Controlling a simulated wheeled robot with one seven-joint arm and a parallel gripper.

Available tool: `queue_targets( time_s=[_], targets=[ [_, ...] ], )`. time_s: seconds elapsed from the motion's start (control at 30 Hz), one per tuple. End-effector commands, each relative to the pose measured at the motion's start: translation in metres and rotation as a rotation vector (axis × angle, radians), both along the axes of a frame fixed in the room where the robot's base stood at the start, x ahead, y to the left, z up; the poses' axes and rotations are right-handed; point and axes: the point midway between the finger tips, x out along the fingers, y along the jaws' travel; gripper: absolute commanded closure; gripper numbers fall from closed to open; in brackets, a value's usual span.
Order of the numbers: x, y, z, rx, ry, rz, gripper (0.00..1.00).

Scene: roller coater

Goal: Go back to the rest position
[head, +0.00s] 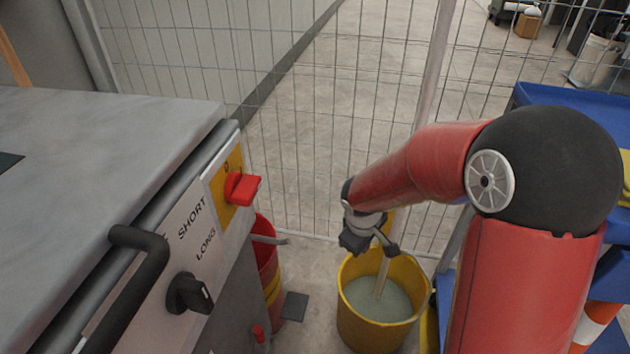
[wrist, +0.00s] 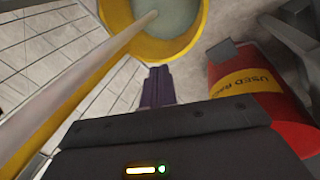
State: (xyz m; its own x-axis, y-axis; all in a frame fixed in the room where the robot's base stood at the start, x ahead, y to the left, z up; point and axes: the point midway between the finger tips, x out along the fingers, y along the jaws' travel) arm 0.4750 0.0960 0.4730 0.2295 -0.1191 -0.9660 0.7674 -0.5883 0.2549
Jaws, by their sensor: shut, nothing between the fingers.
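My gripper (head: 362,238) is at the end of my red arm, just above and beside the yellow bucket (head: 347,322) in the head view. In the wrist view, my gripper (wrist: 158,84) shows its dark fingers together with nothing between them. The bucket (wrist: 187,50) is ahead of the fingertips there, with greyish liquid in it. A pale stick (head: 382,272) stands tilted in the bucket. It also crosses the left of the wrist view (wrist: 75,88), apart from the fingers.
A machine with a control panel (head: 190,240), red switch (head: 241,188) and black handle (head: 140,270) stands left. A red used-rags bin (wrist: 250,80) is beside my gripper. A blue cart (head: 570,97) is at right. A wire fence (head: 300,130) closes the back.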

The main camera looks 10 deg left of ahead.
Motion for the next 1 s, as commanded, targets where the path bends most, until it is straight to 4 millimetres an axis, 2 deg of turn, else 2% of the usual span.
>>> queue_targets(
  time_s=[0.07,0.17,0.27,0.33,0.5,0.7,0.9,1.0],
  targets=[
    [0.000,0.000,0.001,0.000,-0.001,-0.002,1.00],
    [-0.003,-0.006,0.012,0.000,-0.016,-0.029,1.00],
    [-0.012,-0.021,0.040,0.004,-0.051,-0.106,1.00],
    [-0.024,-0.035,0.067,0.015,-0.085,-0.185,1.00],
    [-0.070,-0.068,0.128,0.083,-0.166,-0.410,1.00],
    [-0.133,-0.090,0.177,0.226,-0.246,-0.645,1.00],
    [-0.181,-0.096,0.197,0.373,-0.286,-0.790,1.00],
    [-0.193,-0.096,0.201,0.417,-0.292,-0.824,1.00]
  ],
)
